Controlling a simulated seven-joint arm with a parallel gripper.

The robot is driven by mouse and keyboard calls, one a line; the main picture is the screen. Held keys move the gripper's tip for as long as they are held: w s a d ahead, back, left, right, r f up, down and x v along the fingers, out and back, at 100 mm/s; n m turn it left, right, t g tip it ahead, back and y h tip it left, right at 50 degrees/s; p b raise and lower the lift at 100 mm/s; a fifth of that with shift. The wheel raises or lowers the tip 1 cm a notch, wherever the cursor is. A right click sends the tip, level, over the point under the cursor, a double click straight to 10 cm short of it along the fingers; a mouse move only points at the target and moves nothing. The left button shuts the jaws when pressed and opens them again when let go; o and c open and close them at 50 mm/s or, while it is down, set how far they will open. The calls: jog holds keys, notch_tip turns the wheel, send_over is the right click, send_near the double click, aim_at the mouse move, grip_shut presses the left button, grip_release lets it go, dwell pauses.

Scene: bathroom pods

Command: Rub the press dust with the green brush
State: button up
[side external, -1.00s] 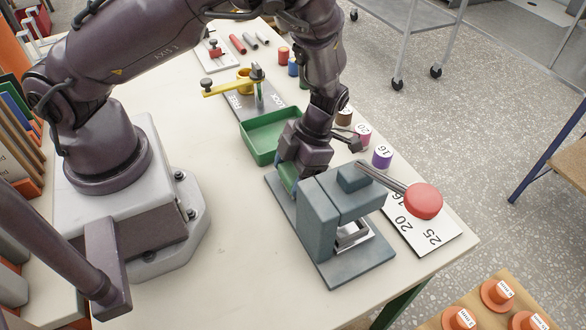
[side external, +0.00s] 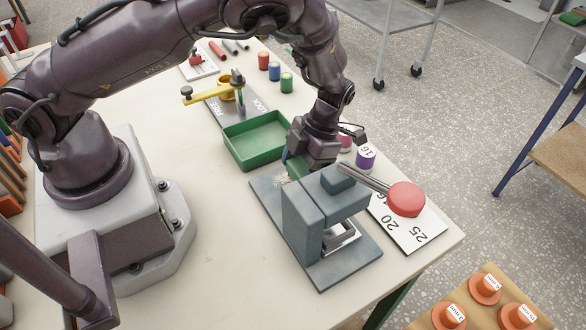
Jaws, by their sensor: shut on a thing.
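The grey-blue press (side external: 300,222) stands on a flat base plate, with a lever ending in a red knob (side external: 406,198). Pale speckled dust (side external: 282,179) shows on the rear left part of the base plate. My gripper (side external: 302,163) is shut on the green brush (side external: 296,168), behind the press body and low over the back of the base plate. The brush is partly hidden by the fingers and the press. I cannot tell whether its bristles touch the plate.
An empty green tray (side external: 257,161) is close behind the gripper. A yellow-handled fixture (side external: 213,94) is farther back. A purple weight (side external: 366,157) and a white numbered card (side external: 420,232) lie right of the press. The table left of the press is clear.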

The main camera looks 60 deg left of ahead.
jog(key=shift+w+f, duration=0.1)
jog(key=shift+w, duration=1.2)
jog(key=shift+a+f, duration=0.1)
jog(key=shift+a, duration=0.35)
jog(key=shift+s, duration=3.9)
jog(key=shift+a, duration=0.4)
jog(key=shift+w+a, duration=0.1)
jog(key=shift+w, duration=0.25)
jog(key=shift+w+f, duration=0.2)
jog(key=shift+w, duration=1.2)
jog(key=c, duration=0.3)
jog(key=shift+w+r, duration=0.1)
jog(key=shift+w, duration=2.05)
